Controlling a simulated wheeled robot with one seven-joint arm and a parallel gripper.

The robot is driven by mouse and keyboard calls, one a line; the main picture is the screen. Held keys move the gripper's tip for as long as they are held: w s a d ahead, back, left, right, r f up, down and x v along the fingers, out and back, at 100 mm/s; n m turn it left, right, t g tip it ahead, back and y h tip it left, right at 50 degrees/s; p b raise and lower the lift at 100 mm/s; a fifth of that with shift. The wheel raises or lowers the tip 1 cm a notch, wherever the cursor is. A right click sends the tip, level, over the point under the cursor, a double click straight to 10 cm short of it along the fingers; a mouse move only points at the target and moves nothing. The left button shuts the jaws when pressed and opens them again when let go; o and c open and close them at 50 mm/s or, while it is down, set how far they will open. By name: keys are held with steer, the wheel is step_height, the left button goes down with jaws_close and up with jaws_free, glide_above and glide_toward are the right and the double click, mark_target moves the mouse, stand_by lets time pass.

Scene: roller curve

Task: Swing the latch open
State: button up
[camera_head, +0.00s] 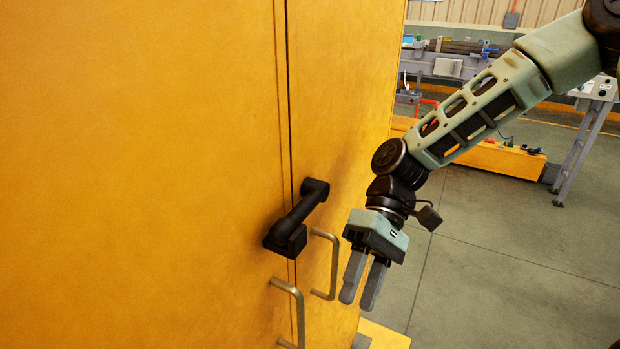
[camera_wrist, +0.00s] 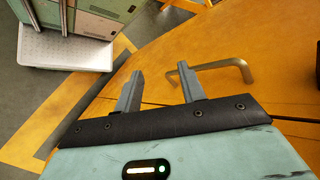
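The black latch (camera_head: 297,220) is a bar on the front of a yellow cabinet (camera_head: 180,130). It lies slantwise across the seam between the two doors, with a block at its lower left end and a round pivot at its upper right. My gripper (camera_head: 360,290) is to the right of the latch, apart from it, fingers pointing down. Its two grey fingers are apart with nothing between them. In the wrist view the fingers (camera_wrist: 158,85) show a clear gap, with a metal handle beyond them. A dark piece at that view's right edge is cut off.
Two metal U-shaped handles, the left one (camera_head: 299,312) and the right one (camera_head: 333,265), stick out below the latch, close to my gripper. Grey floor (camera_head: 490,250) is open to the right. A yellow platform (camera_head: 490,160) and workbenches stand behind.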

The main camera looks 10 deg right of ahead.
steer(key=w+d+r+y+p, duration=0.2)
steer(key=w+r+y, duration=0.2)
steer(key=w+r, duration=0.15)
steer(key=y+p, duration=0.1)
steer(key=y, duration=0.4)
glide_toward(319, 201)
steer(key=shift+n+g, duration=0.3)
steer(key=p+x, duration=0.6)
steer(key=x, duration=0.4)
steer(key=shift+w+a+f, duration=0.1)
steer(key=shift+a+f, duration=0.05)
steer(key=shift+s+a+f, duration=0.1)
steer(key=shift+s+a, duration=0.2)
steer(key=shift+a, duration=0.3)
